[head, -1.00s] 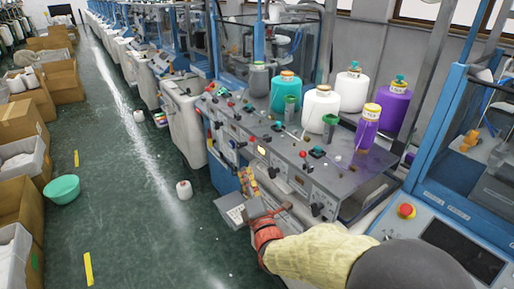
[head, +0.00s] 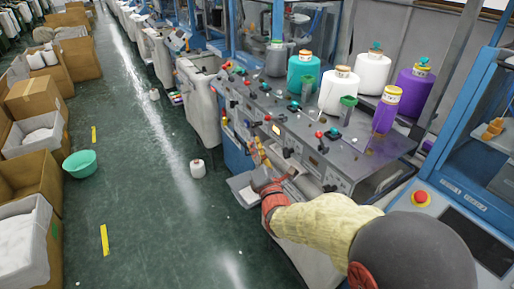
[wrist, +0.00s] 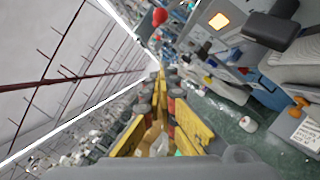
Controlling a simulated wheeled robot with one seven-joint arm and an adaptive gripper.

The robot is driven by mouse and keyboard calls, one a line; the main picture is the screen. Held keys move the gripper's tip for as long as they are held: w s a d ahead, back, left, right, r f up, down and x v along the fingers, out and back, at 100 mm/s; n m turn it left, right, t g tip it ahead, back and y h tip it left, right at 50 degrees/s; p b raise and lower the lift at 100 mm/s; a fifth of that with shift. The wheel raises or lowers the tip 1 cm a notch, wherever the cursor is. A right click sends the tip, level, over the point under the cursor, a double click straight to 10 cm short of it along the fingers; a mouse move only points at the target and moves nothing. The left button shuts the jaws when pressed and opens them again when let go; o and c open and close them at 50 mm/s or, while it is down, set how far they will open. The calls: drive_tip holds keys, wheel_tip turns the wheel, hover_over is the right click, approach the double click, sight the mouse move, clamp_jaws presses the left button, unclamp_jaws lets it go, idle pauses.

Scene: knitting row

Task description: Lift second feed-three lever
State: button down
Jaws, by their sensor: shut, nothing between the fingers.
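The grey knitting control panel (head: 300,122) carries a row of black levers on its front face, one of them near its right end (head: 329,188), and red-knobbed levers (head: 319,134) on top. I cannot tell which one is the second feed-three lever. My gripper (head: 257,156) is in front of the panel's front face, pointing away along the row, its tips small and partly lost against the machine. In the wrist view its yellow fingers (wrist: 159,78) come together with nothing between them. A black lever (wrist: 272,30), a lit orange display (wrist: 218,21) and a red knob (wrist: 160,17) show beyond them.
Yarn cones stand on the panel, including a white one (head: 338,91) and a purple one (head: 386,110). A blue-framed machine with a red stop button (head: 420,197) is at right. The aisle floor at left is mostly clear, with a white cone (head: 197,168) and a green basin (head: 79,164).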

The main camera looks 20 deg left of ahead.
sight(275, 118)
drive_tip(key=w+r+b, duration=0.1)
drive_tip(key=w+r, duration=0.2)
drive_tip(key=w, duration=0.2)
drive_tip(key=shift+w, duration=0.3)
drive_tip(key=shift+r, duration=0.15)
drive_tip(key=shift+r+m, duration=0.25)
drive_tip(key=shift+m, duration=0.15)
